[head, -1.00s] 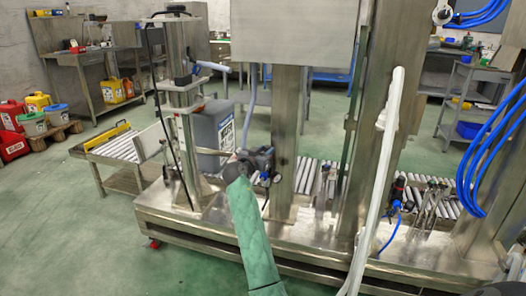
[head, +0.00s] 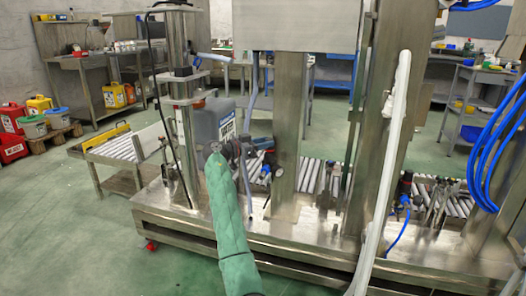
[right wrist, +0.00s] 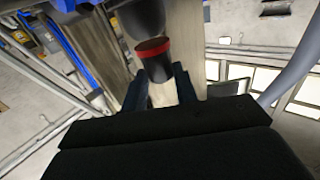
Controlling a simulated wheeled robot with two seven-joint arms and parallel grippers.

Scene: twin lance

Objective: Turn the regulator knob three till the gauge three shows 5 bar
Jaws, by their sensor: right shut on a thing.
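My right gripper (head: 238,150), at the end of the green-sleeved arm, is at a dark regulator (head: 262,144) beside the steel post in the head view. In the right wrist view, a dark knob with a red ring (right wrist: 154,48) lies at the tips of my right gripper (right wrist: 163,86), which is shut on it. A small round gauge with blue on it (head: 266,172) shows just below the regulator; its needle is too small to read. Another regulator (head: 405,188) with a blue hose stands further right. No number marks are legible. My left gripper is not in view.
A grey canister (head: 212,125) stands behind the gripper. Steel posts (head: 290,130) rise from the machine base (head: 200,222), with a roller conveyor (head: 310,175) running behind them. Blue hoses (head: 490,165) hang at the right.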

